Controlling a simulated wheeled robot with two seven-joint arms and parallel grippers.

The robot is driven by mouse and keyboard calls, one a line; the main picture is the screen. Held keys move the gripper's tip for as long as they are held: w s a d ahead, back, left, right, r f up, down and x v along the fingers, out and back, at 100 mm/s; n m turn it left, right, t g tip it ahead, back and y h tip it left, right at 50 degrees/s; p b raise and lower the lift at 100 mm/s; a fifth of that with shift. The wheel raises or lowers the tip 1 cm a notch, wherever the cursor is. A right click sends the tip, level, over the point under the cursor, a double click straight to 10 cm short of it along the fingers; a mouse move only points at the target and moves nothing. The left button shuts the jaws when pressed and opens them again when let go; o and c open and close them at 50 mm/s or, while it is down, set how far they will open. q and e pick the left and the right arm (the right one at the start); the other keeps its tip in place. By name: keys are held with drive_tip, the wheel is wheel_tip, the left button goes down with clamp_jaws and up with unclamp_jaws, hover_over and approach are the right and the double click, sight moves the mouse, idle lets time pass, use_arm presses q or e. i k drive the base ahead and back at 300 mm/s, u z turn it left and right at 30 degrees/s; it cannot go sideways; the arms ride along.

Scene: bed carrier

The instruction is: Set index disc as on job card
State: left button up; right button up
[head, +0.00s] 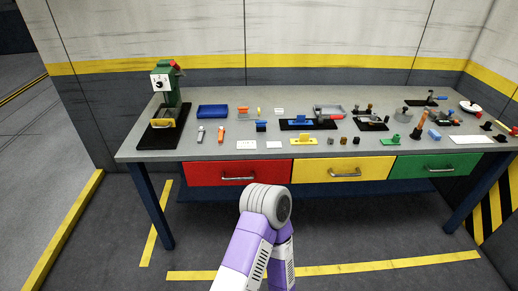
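A white round disc (470,107) with a dark and red part lies at the far right of the workbench. A green upright device (168,85) at the left end carries a white dial face (160,83) with dark marks too small to read. I cannot tell which of these is the index disc. White cards lie on the bench: two near the front middle (246,144) (273,144) and a wider one at the right (472,139). Their print is unreadable, so I cannot tell which is the job card. Neither of my grippers is in view.
The grey workbench (210,152) has red (205,173), yellow (308,173) and green (410,167) drawers, all shut. A blue tray (212,111), a grey tray (329,110) and several small fixtures crowd its top. My purple arm link stands in front. The floor before the bench is clear.

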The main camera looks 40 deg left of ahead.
sight(471, 106)
drive_tip(key=u, duration=0.8)
drive_tip(key=i, duration=0.9)
drive_tip(key=u, duration=0.75)
drive_tip(key=i, duration=0.35)
drive_tip(key=z, duration=1.95)
drive_tip(key=i, duration=1.45)
drive_tip(key=z, duration=0.55)
